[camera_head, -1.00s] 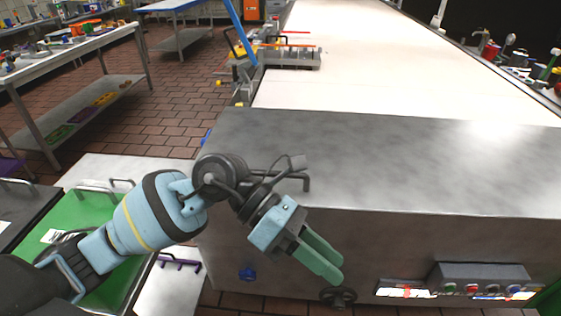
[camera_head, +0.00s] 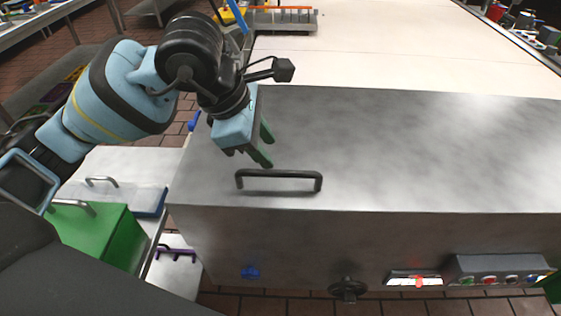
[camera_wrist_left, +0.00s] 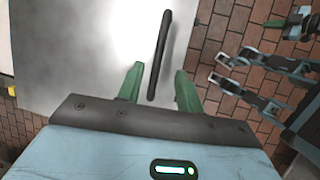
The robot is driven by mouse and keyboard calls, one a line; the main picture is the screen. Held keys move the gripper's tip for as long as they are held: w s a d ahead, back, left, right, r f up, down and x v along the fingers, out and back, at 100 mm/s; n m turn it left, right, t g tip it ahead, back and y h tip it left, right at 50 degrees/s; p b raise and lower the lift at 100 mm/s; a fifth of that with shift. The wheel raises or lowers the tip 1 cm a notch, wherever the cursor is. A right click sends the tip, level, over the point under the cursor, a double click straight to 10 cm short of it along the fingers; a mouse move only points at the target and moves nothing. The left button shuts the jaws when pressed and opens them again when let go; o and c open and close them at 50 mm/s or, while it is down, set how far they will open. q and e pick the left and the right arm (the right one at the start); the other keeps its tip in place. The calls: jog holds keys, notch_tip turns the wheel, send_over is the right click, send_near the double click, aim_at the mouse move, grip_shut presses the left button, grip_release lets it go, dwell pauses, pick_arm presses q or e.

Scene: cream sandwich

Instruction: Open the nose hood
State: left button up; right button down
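The nose hood (camera_head: 400,150) is a large grey metal cover at the near end of a long white conveyor. A dark bar handle (camera_head: 279,174) stands on its top near the front left edge. My left gripper (camera_head: 266,148) is above the hood, just behind and left of the handle, with green fingers apart and nothing between the tips. In the left wrist view the handle (camera_wrist_left: 160,55) runs away from the gripper (camera_wrist_left: 157,80), its near end appearing between the open fingers; I cannot tell whether they touch.
A control panel with buttons (camera_head: 495,270) and a dark handwheel (camera_head: 347,288) are on the hood's front side. A green box (camera_head: 100,235) stands at the left. The conveyor belt (camera_head: 380,50) behind the hood is clear.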

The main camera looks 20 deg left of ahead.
aim_at(286, 172)
pick_arm(q)
jog(key=x, duration=0.7)
jog(key=shift+w+d+f, duration=0.1)
jog(key=shift+f, duration=0.25)
grip_shut()
